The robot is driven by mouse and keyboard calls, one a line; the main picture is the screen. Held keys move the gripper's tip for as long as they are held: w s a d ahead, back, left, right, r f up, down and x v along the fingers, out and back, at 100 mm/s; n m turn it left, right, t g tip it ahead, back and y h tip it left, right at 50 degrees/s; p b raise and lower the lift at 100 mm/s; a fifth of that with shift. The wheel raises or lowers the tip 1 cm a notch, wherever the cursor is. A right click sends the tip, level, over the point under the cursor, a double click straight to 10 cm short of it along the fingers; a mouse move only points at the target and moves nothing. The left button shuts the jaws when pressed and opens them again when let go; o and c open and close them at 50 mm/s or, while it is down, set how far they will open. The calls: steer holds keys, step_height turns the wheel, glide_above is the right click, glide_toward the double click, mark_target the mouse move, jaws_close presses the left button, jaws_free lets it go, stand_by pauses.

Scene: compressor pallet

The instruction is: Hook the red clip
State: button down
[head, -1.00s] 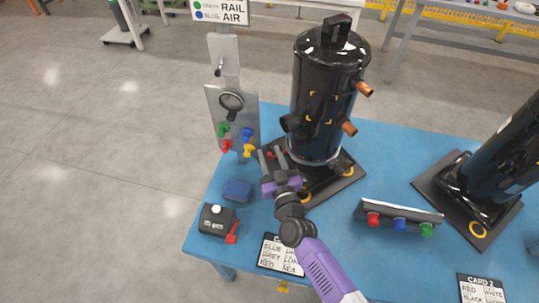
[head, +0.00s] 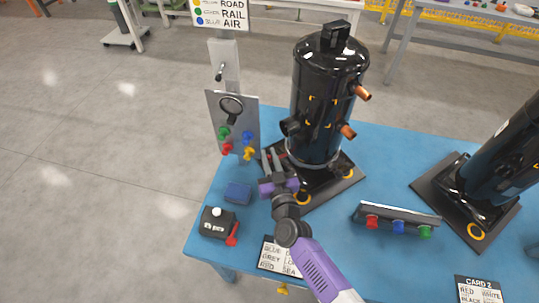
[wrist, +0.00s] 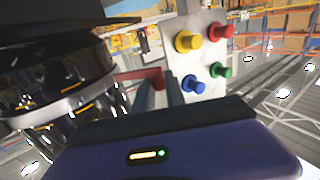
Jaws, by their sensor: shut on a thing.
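The red clip (wrist: 153,76) shows in the wrist view as a thin red bar at my fingertips, beside the black compressor's metal band. My gripper (wrist: 158,92) is shut on it. In the head view my gripper (head: 272,158) is at the left foot of the tall black compressor (head: 326,100), low over its dark base plate (head: 325,185). The clip is too small to make out there. Whether the clip touches the band or is hooked on anything cannot be told.
A grey panel (head: 224,108) with coloured knobs stands just left of my gripper.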

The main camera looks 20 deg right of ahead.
steer(key=shift+w+a+r+m+h+p, duration=0.1)
steer(key=shift+w+r+m+h+p, duration=0.4)
steer(key=shift+p, duration=0.55)
steer(key=shift+w+d+f+m+g+h+b, duration=0.15)
steer(key=shift+w+f+m+g+h+b, duration=0.2)
steer(key=shift+m+g+h, duration=0.85)
steer(key=shift+w+d+m+g+h+b, duration=0.15)
steer(key=shift+w+m+g+h, duration=0.45)
steer(key=shift+h, duration=1.05)
steer(key=shift+w+d+f+m+g+h+b, duration=0.25)
steer(key=shift+m+g+h, duration=0.25)
steer(key=shift+m+h, duration=0.85)
steer(key=shift+r+h, duration=0.1)
steer(key=shift+h, duration=0.2)
steer(key=c, duration=1.4)
jaws_free()
steer(key=shift+o, duration=0.2)
steer(key=shift+r, duration=0.1)
